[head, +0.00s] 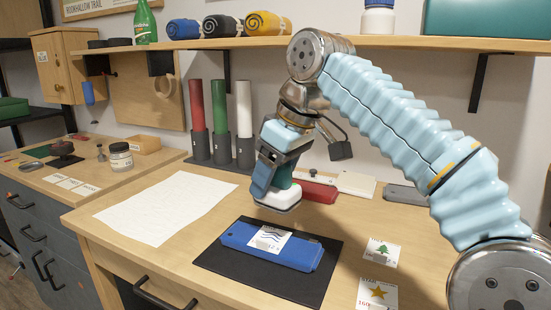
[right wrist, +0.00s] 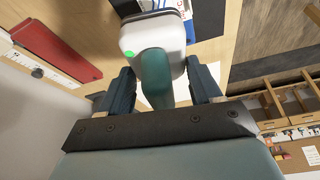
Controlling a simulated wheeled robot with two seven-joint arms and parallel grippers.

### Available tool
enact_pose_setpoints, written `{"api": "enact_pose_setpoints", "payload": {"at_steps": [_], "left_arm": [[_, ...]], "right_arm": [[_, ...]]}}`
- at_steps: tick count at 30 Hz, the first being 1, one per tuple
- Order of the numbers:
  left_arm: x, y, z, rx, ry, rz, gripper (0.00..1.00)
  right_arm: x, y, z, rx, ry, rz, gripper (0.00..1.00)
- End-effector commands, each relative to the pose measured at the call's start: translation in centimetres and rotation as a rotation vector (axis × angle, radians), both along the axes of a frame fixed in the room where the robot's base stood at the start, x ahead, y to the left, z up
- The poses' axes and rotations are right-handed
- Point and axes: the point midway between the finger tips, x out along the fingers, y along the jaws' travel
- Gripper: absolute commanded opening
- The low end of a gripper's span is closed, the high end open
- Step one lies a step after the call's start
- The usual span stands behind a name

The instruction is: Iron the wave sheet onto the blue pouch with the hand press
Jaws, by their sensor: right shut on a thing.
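The blue pouch (head: 290,253) lies on a dark mat (head: 215,262) on the wooden table. The wave sheet (head: 270,239), white with dark wavy lines, lies on top of the pouch toward its left half. My right gripper (head: 268,182) is shut on the hand press (head: 280,197), which has a white base and a teal handle. The press is held above the table, behind the pouch and apart from it. In the right wrist view the press (right wrist: 155,75) sits between the two fingers, with a green dot on its white body. My left gripper is not in view.
A white paper sheet (head: 165,207) lies left of the mat. Tree (head: 381,252) and star (head: 377,293) sheets lie to the right. Red, green and white rolls (head: 219,122) stand behind. A red block (head: 318,191) and a grey item (head: 408,194) lie at the back.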

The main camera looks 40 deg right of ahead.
Motion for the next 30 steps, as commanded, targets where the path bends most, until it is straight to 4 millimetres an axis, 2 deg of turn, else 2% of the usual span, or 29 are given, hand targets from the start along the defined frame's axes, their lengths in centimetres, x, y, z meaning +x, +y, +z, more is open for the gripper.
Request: {"api": "enact_pose_setpoints", "payload": {"at_steps": [5, 11, 13, 18, 30], "left_arm": [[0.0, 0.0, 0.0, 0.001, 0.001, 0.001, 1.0], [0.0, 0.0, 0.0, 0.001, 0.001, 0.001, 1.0], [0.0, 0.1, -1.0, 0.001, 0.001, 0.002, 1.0], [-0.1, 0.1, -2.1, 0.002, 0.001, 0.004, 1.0], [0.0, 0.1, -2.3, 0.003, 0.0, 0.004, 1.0]], "right_arm": [[-0.2, 0.0, -0.4, -0.001, -0.002, 0.006, 0.33], [-0.3, 0.0, -2.6, -0.001, -0.001, 0.006, 0.33], [-0.2, 0.0, -3.9, 0.0, -0.001, 0.005, 0.33], [-0.2, 0.0, -5.2, 0.001, -0.002, 0.005, 0.33], [-0.2, 0.0, -5.5, 0.0, -0.002, 0.005, 0.33]]}}
